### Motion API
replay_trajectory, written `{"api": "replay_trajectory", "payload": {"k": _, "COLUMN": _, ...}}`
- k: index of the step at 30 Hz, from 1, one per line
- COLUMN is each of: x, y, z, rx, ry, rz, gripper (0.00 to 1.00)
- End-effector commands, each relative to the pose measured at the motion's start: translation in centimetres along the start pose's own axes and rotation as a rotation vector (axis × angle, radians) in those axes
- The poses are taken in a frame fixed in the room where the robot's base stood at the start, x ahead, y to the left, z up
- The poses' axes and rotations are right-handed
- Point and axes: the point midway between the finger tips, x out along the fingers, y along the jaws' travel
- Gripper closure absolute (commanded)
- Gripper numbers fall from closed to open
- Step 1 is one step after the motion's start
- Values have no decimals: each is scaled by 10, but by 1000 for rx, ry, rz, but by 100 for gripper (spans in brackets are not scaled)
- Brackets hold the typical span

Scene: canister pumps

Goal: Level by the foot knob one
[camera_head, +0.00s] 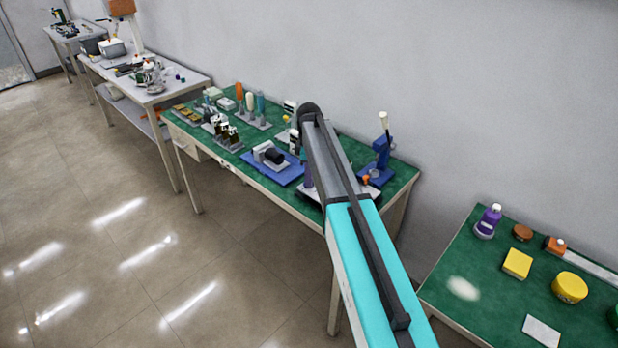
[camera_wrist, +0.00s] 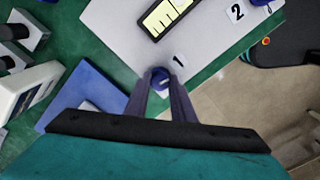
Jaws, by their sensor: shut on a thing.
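In the wrist view, the light grey plate (camera_wrist: 125,30) carries the printed numbers 1 and 2 beside its foot knobs. Foot knob one (camera_wrist: 160,73), a round blue knob, is at the plate's near corner, next to the number 1. My gripper (camera_wrist: 160,84) is shut on this knob, with one finger on each side. A dark-framed level display (camera_wrist: 166,14) with a yellow-green face and black marks lies on the plate, partly cut off. A second blue knob (camera_wrist: 260,2) shows by the number 2. In the head view my arm hides the gripper and most of the plate.
A blue board (camera_wrist: 85,95) lies left of the plate, with a pale device (camera_wrist: 25,90) beyond it. The green bench (camera_head: 235,165) holds several tools, including a blue press (camera_head: 380,160). Another green table (camera_head: 470,285) stands at right. Open floor (camera_head: 130,250) lies at left.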

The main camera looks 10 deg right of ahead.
Motion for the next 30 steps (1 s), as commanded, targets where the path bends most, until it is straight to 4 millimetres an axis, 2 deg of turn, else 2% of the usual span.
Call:
{"api": "replay_trajectory", "payload": {"k": 9, "x": -1, "y": 0, "z": 0, "rx": -1, "ry": 1, "rz": 1, "gripper": 100}}
{"api": "replay_trajectory", "payload": {"k": 10, "x": -1, "y": 0, "z": 0, "rx": -1, "ry": 1, "rz": 1, "gripper": 73}}
{"api": "replay_trajectory", "payload": {"k": 12, "x": -1, "y": 0, "z": 0, "rx": 0, "ry": 1, "rz": 1, "gripper": 61}}
{"api": "replay_trajectory", "payload": {"k": 13, "x": -1, "y": 0, "z": 0, "rx": 0, "ry": 1, "rz": 1, "gripper": 59}}
{"api": "replay_trajectory", "payload": {"k": 23, "x": -1, "y": 0, "z": 0, "rx": 0, "ry": 0, "rz": 0, "gripper": 59}}
{"api": "replay_trajectory", "payload": {"k": 30, "x": -12, "y": 0, "z": 0, "rx": 0, "ry": 0, "rz": 1, "gripper": 59}}
